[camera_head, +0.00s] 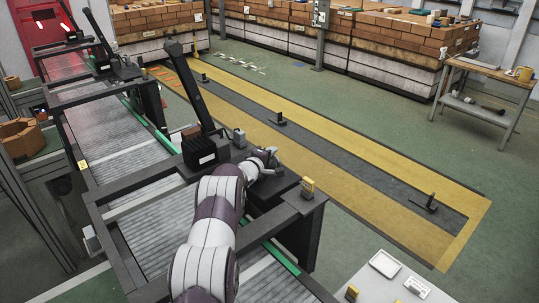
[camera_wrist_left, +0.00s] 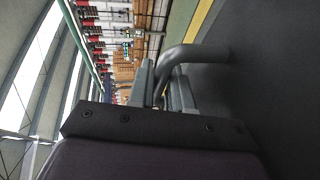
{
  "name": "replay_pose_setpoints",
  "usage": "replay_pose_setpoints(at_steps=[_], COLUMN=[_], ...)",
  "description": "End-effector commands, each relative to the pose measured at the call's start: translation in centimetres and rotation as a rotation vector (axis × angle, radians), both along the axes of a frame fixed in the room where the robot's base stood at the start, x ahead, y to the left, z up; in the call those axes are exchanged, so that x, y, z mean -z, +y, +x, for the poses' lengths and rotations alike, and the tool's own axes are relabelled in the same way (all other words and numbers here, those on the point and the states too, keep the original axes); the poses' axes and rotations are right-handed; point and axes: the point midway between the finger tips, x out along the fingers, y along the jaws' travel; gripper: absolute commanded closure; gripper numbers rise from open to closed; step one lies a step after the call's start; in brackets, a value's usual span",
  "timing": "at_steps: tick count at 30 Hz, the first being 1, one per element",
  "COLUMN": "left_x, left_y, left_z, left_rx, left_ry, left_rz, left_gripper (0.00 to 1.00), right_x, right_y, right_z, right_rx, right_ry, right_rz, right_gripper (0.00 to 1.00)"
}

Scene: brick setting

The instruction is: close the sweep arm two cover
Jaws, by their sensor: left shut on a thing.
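My left gripper (camera_head: 268,158) is beside the conveyor frame, at the dark housing next to the near sweep arm. In the left wrist view my left gripper (camera_wrist_left: 170,92) is shut on a grey curved handle (camera_wrist_left: 195,53). The handle joins a flat dark panel (camera_wrist_left: 270,80), apparently the cover, which fills the right side of that view. In the head view the dark housing (camera_head: 275,190) is partly behind my gripper, and I cannot tell the cover's angle. The black near sweep arm (camera_head: 195,92) stands tilted up from its box. My right gripper is not in view.
The roller conveyor (camera_head: 135,226) runs under black frames on the left. A yellow-topped button box (camera_head: 307,188) stands on the near frame's corner. A pale table (camera_head: 385,285) with trays is at bottom right. Open floor with a yellow-bordered lane (camera_head: 330,150) lies to the right.

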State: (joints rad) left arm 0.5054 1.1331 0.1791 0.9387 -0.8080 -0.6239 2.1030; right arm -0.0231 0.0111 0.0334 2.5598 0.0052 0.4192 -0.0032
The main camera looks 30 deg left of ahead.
Motion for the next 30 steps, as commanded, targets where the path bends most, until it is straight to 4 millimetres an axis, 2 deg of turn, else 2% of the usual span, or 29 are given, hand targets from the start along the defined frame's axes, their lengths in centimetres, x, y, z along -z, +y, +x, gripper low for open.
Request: replay_pose_setpoints(at_steps=[14,15,16,17,26,30], left_x=[0.4,0.4,0.4,0.4,0.3,0.1], left_y=[-0.2,-0.2,-0.2,-0.2,-0.1,-0.1], left_z=[0.1,0.1,0.1,0.1,0.0,-1.0], left_rx=[0.003,0.003,0.003,0.003,0.002,0.0], left_ry=[0.004,0.004,0.004,0.004,0.001,0.001], left_rz=[0.0,0.0,0.0,0.0,0.001,0.0], left_gripper=[1.0,0.74,0.65,0.6,0.6,0.6], right_x=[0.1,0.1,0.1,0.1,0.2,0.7], right_y=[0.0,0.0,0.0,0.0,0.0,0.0], right_z=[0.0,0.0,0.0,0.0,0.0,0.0], right_rx=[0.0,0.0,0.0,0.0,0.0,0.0], right_ry=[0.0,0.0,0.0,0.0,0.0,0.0], right_rz=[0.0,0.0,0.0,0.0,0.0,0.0], right_gripper=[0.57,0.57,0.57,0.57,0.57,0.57])
